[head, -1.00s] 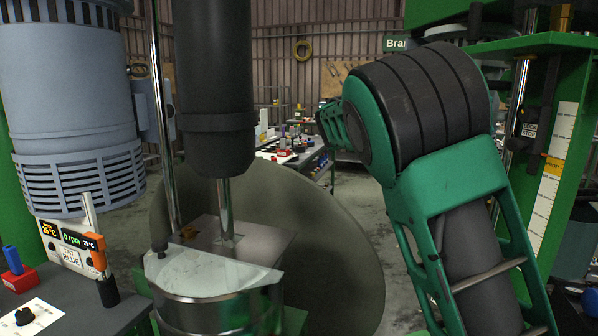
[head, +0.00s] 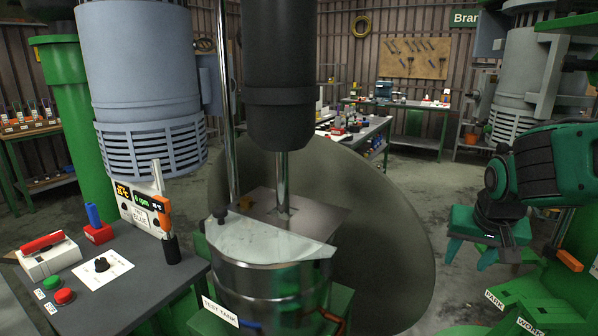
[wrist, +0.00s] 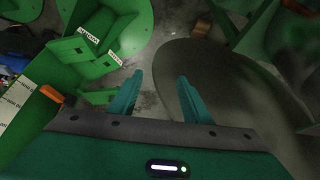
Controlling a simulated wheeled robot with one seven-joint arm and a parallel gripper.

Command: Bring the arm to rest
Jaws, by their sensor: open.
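My arm is folded at the right of the head view, with dark green and black links. My gripper (head: 472,258) hangs low there, its teal fingers apart and nothing between them. It is above and left of the green brackets marked PARK (head: 503,291) and WORK (head: 541,311). In the wrist view my gripper (wrist: 160,92) shows two spread teal fingers with bare floor between them.
A steel test tank (head: 268,285) with a clear lid stands in the middle, under a black cylinder (head: 279,75) with a shaft. A large olive disc (head: 385,235) stands behind it. A grey control bench (head: 130,285) is at the left. Open floor (head: 440,195) lies behind the disc.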

